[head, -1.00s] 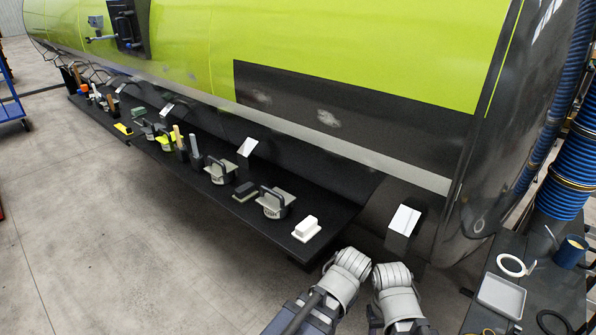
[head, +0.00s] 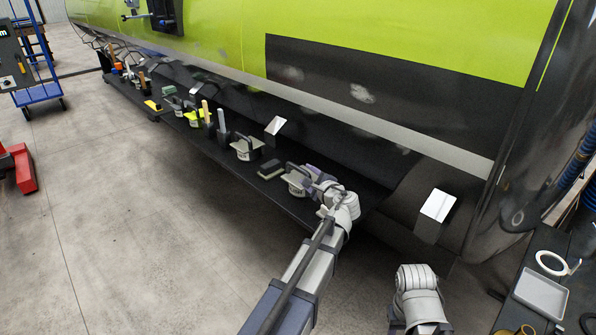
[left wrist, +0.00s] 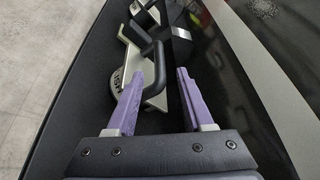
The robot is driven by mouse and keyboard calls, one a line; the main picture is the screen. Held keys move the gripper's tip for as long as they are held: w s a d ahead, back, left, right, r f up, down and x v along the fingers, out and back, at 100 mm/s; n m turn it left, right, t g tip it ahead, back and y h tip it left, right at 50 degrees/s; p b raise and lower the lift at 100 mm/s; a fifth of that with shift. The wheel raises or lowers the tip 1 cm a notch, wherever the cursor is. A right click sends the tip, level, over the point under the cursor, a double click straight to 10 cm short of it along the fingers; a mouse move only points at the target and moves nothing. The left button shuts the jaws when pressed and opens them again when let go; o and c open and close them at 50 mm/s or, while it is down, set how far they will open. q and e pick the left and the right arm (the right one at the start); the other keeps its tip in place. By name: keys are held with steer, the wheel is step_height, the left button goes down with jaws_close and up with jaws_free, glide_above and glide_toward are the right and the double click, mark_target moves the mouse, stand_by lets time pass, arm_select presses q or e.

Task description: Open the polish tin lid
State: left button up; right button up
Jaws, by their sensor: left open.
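A grey tin with a flat pale lid and a dark loop handle (head: 296,181) stands near the right end of the long black shelf. It also shows in the left wrist view, with its black handle (left wrist: 154,62) just ahead of my fingers and lettering on its side. My left gripper (head: 318,178) is at this tin's right side. In the left wrist view its purple fingers (left wrist: 160,92) are open, with nothing clamped between them. Whether a finger touches the lid or handle, I cannot tell. My right gripper's fingers are not visible; only its arm shows.
A similar handled tin (head: 245,149) and a dark block (head: 270,169) stand farther left on the shelf (head: 225,170). Several brushes and tools stand beyond. The green and black vehicle side rises behind. A white tray (head: 541,294) lies at right. The floor in front is clear.

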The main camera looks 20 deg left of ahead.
mark_target(302, 171)
arm_select(q)
steer(key=b+x, duration=0.1)
steer(key=x, duration=0.6)
steer(key=shift+w+a+f, duration=0.1)
steer(key=shift+w+a, duration=0.05)
steer(key=shift+a, duration=0.05)
jaws_close()
stand_by(1.3)
